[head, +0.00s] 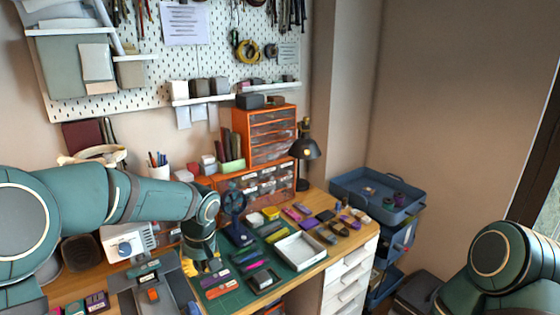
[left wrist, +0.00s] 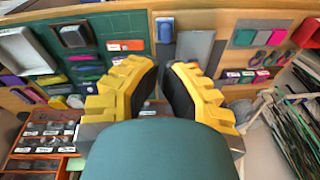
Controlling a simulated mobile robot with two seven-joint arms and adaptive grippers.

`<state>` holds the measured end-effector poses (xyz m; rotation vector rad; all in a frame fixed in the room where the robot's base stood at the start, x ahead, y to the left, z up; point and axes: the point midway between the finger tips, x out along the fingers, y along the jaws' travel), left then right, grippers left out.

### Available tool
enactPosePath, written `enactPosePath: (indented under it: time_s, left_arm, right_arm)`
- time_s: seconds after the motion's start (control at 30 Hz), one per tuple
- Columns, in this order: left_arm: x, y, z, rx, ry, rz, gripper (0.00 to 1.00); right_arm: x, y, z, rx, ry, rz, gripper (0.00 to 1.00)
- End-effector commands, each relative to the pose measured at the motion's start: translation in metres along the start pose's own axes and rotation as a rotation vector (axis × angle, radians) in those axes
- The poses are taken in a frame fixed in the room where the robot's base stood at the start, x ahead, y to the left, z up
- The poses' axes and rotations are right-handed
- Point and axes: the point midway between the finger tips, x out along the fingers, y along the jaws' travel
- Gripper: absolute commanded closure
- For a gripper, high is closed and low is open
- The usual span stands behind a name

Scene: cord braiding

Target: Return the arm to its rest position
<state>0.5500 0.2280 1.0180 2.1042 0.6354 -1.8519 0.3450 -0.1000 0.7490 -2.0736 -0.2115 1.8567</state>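My left arm comes in from the left of the head view, reaching over the workbench (head: 318,199). Its gripper (head: 205,266) points down near the left edge of the green cutting mat (head: 232,298). In the left wrist view the two yellow fingers of the left gripper (left wrist: 166,68) stand apart with dark inner pads, and nothing shows held between them. My right arm shows at the lower right of the head view, bent, away from the bench; its gripper is out of view.
A dark blue round-headed stand (head: 236,210) stands close to the right of my left wrist. A white tray (head: 300,250) and several small coloured items lie on the mat. An orange drawer cabinet (head: 240,130), a black lamp (head: 304,149) and a blue cart (head: 375,188) stand beyond.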

Motion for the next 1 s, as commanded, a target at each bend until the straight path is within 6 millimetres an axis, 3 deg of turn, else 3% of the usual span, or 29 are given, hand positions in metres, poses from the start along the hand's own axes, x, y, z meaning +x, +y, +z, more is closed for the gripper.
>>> enactPosePath:
  time_s: [0.03,0.2,0.4,0.6,0.7,1.0]
  left_arm:
    - [0.025,0.009,0.015,0.045,-0.037,0.031,1.0]
    - [0.109,0.045,0.087,0.21,-0.145,0.219,1.0]
    - [0.18,0.061,0.18,0.296,-0.192,0.412,1.0]
    - [0.217,0.049,0.249,0.316,-0.16,0.485,1.0]
    - [0.224,0.041,0.268,0.321,-0.138,0.487,1.0]
    - [0.228,0.034,0.28,0.33,-0.114,0.483,1.0]
  right_arm:
    - [0.0,0.0,0.0,0.0,0.0,0.0,0.53]
    - [0.0,0.0,0.0,0.0,0.0,0.0,0.53]
    - [0.0,0.0,0.0,0.0,0.0,0.0,0.53]
    - [0.0,0.0,0.0,0.0,0.0,0.0,0.53]
    - [0.0,0.0,0.0,0.0,0.0,0.0,0.53]
    - [0.0,0.0,0.0,0.0,0.0,0.0,0.53]
